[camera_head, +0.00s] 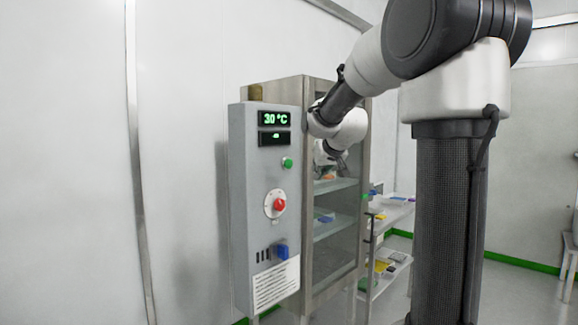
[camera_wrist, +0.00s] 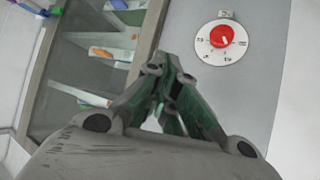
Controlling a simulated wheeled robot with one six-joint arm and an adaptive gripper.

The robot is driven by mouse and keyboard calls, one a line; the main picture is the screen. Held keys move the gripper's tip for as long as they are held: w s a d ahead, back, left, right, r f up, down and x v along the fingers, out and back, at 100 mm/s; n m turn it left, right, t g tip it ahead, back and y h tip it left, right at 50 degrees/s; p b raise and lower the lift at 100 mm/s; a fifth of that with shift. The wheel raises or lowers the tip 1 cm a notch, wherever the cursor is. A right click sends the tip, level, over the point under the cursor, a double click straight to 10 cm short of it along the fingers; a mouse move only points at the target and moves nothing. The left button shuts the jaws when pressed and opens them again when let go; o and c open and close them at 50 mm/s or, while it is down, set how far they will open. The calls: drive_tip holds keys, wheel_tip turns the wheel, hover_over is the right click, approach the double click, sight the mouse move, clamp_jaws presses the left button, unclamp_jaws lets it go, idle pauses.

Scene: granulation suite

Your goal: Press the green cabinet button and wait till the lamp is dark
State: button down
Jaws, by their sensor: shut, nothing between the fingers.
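The green button (camera_head: 287,162) sits on the front of a grey control box (camera_head: 244,215), below a display (camera_head: 274,118) reading 30 °C. A small brownish-yellow cylinder (camera_head: 255,92) stands on top of the box. It may be the lamp, and it shows no clear glow. My gripper (camera_head: 343,168) is to the right of the box in the head view, in front of the glass cabinet. In the wrist view my gripper (camera_wrist: 172,62) is shut and empty, with greenish finger surfaces, left of the red knob (camera_wrist: 222,37). The button does not show there. Contact cannot be told.
The box also carries a red knob (camera_head: 278,204) and a blue switch (camera_head: 281,251). The glass-fronted cabinet (camera_head: 333,235) has shelves with small items. A wire rack (camera_head: 385,225) stands behind it. Clear wall lies left of the box.

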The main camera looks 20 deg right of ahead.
approach(294, 167)
drive_tip(key=shift+a+f, duration=0.2)
drive_tip(key=shift+f, duration=1)
drive_tip(key=shift+a+f, duration=0.2)
drive_tip(key=shift+f, duration=1)
drive_tip(key=shift+w, duration=0.1)
drive_tip(key=shift+w+a, duration=0.15)
drive_tip(key=shift+w, duration=0.2)
drive_tip(key=shift+w+a, duration=0.2)
drive_tip(key=shift+w, duration=0.25)
drive_tip(key=shift+s, duration=0.1)
idle(0.4)
drive_tip(key=shift+s+d, duration=0.35)
drive_tip(key=shift+s, duration=0.4)
